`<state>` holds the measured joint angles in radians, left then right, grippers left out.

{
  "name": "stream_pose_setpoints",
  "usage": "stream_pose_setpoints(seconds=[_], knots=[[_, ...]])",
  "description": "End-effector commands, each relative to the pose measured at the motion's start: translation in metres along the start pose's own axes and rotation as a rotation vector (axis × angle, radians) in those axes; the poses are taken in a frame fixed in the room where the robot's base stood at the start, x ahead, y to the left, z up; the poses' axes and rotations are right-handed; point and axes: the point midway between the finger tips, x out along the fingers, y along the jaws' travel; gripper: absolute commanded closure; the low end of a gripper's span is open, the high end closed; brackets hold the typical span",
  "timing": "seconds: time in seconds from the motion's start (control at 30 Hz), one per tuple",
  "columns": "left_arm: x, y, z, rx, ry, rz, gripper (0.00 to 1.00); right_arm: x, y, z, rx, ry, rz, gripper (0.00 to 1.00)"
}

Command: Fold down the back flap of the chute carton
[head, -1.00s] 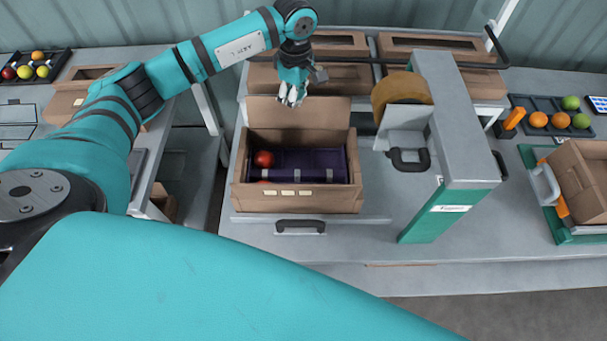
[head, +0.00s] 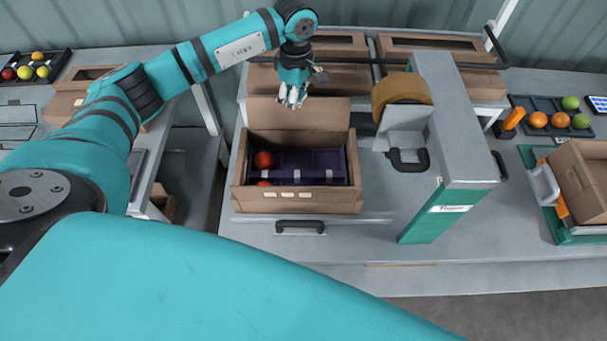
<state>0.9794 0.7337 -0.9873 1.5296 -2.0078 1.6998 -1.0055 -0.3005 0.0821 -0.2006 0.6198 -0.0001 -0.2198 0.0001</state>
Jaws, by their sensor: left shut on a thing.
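The chute carton (head: 240,196) is an open brown box on the grey bench, left of the tape machine. Inside it are a dark purple insert (head: 324,162) and red tomatoes (head: 264,160), one partly hidden by the front wall. Its back flap (head: 325,113) stands up at the rear, leaning backward. My left gripper (head: 292,98) is at the upper edge of this flap, left of its middle, pointing down. Its fingers are shut on the flap's edge; the exact contact is small and hard to see. My right gripper is out of view.
A grey and green tape machine (head: 457,140) with a brown roll (head: 400,91) stands close to the carton's right. A fruit tray (head: 550,115) and another open carton (head: 585,180) are at the right.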

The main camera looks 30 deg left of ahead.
Motion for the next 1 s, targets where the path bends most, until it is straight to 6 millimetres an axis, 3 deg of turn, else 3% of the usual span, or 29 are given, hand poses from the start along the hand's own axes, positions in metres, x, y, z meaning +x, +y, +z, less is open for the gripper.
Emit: stream_pose_setpoints(seconds=[1.0], knots=[[-0.003,-0.035,0.020,0.004,-0.001,-0.007,1.00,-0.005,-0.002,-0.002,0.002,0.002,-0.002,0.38]])
